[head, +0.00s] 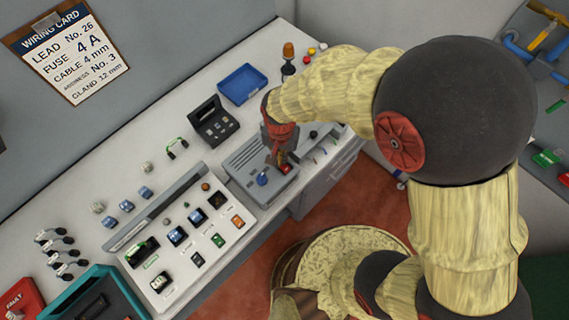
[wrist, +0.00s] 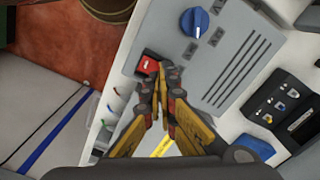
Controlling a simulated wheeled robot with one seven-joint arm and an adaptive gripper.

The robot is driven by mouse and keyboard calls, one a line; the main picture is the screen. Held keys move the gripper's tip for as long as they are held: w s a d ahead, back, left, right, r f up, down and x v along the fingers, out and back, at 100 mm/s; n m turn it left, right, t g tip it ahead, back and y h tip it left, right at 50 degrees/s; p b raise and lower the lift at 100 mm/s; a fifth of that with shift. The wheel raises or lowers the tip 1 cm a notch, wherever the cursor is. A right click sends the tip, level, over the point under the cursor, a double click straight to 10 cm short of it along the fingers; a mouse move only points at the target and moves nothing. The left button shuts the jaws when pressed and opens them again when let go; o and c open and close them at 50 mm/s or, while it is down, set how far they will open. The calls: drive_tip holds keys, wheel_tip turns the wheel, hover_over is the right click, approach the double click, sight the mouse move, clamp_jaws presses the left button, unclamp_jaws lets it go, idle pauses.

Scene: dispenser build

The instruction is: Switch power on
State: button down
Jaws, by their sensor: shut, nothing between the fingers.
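A grey power unit (head: 241,161) with slots in its top stands on the white bench; its panel (wrist: 222,50) fills the upper middle of the wrist view. A blue knob (head: 262,179) sits on the panel and shows in the wrist view (wrist: 195,22). A red rocker switch (wrist: 149,65) in a dark frame is near the panel's edge; it shows partly beside my fingers in the head view (head: 286,169). My gripper (wrist: 160,75) is shut and empty, its tips at or just above the switch. I cannot tell whether they touch it. The head view shows it pointing down (head: 279,158).
A dark case (head: 213,122) and a blue tray (head: 242,84) stand behind the unit. A panel with several small modules (head: 187,237) lies to the left. An orange-topped post (head: 288,57) stands at the back. A wiring card (head: 67,52) hangs on the wall.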

sight(282, 166)
drive_tip(key=shift+r+p, duration=1.75)
drive_tip(key=shift+r, duration=1)
drive_tip(key=shift+s+d+n, duration=0.15)
drive_tip(key=shift+s+n, duration=0.1)
drive_tip(key=shift+n, duration=0.25)
drive_tip(key=s+d+r+t+b, duration=0.2)
drive_tip(key=d+r+b, duration=0.5)
drive_tip(key=d, duration=0.4)
drive_tip(key=s+d+r+n+t+b, duration=0.1)
drive_tip(key=s+d+r+t+b, duration=0.2)
drive_tip(key=d, duration=0.8)
wheel_tip(282, 166, up, 4)
drive_tip(key=s+b, duration=0.2)
drive_tip(key=b, duration=0.2)
drive_tip(key=shift+d+t, duration=0.2)
drive_tip(key=shift+t, duration=0.1)
